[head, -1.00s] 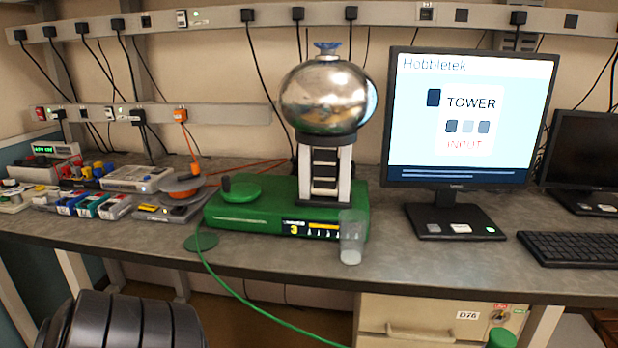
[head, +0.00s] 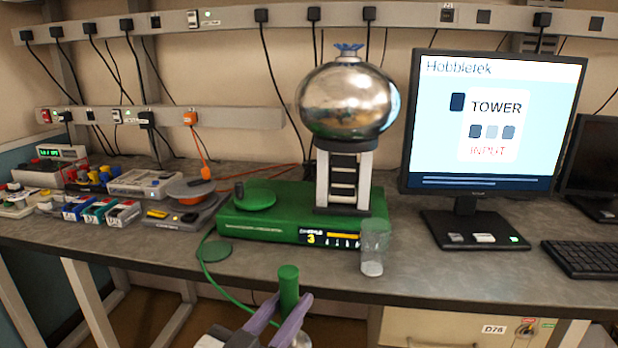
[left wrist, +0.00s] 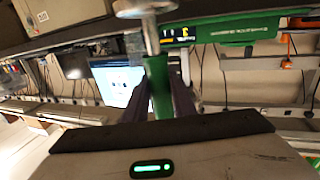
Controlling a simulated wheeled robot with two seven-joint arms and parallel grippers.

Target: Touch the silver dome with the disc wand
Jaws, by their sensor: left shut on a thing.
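The silver dome (head: 345,105), a large shiny flattened ball, stands on a black and white tower on a green base (head: 270,228) in the head view. My left gripper (head: 283,318) is low in the head view, in front of the table edge and well below the dome. It is shut on the green handle of the disc wand (head: 288,288). In the left wrist view the green handle (left wrist: 157,85) is between the fingers, and a silver rod (left wrist: 151,35) rises from it to a pale round end at the top edge. The wand is apart from the dome. My right gripper is out of view.
A clear cup (head: 373,250) stands close to the base's front right, near the table edge. A monitor (head: 490,130) and keyboard are right. Several small devices (head: 100,205) are left.

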